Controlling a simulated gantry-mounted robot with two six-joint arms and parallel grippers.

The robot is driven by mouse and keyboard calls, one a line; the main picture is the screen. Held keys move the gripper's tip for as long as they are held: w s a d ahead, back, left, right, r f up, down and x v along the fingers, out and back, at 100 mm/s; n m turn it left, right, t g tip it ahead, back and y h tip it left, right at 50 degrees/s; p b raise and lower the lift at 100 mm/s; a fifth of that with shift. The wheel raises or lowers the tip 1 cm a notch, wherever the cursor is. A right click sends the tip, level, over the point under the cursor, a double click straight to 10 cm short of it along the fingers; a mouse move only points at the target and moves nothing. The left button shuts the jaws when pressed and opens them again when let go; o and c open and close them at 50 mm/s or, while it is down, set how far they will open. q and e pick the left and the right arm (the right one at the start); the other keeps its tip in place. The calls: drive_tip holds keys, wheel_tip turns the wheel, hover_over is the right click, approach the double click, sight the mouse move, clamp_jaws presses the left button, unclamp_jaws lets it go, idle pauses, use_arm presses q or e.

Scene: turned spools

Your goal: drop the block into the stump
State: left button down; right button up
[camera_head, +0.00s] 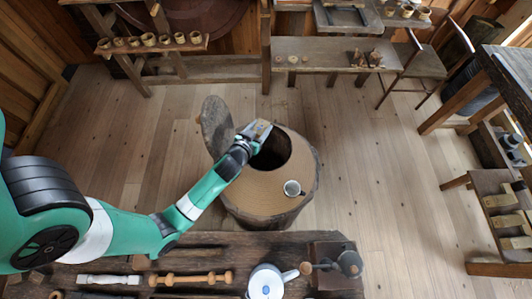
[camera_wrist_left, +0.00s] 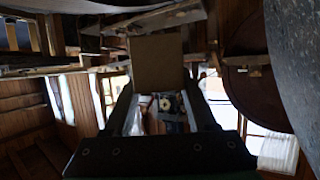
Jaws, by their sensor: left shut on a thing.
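The stump (camera_head: 308,165) stands on the floor in the middle of the head view, with a dark round opening (camera_head: 270,154) in its tan top. Its round wooden lid (camera_head: 213,122) stands tilted up at the left rim. My left gripper (camera_head: 257,131) is over the back left edge of the opening, shut on a small block. In the left wrist view the brown block (camera_wrist_left: 158,62) sits between the two fingers of the left gripper (camera_wrist_left: 159,90). The block is small and partly hidden in the head view. My right gripper is in neither view.
In front is a workbench with a white kettle (camera_head: 265,283), a turned spindle (camera_head: 190,279) and a grinder-like box (camera_head: 335,265). A bench (camera_head: 330,55) stands behind; floor around is clear.

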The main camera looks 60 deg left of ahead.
use_arm(q)
wheel_tip(320, 180, down, 6)
drive_tip(key=b, duration=0.4)
drive_tip(key=shift+r+b, duration=0.2)
drive_tip(key=shift+b, duration=0.1)
drive_tip(key=shift+r, duration=0.1)
drive_tip(key=shift+c, duration=0.6)
unclamp_jaws()
drive_tip(key=p+v, duration=0.1)
drive_tip(key=v, duration=1)
drive_tip(key=shift+s+d, duration=0.2)
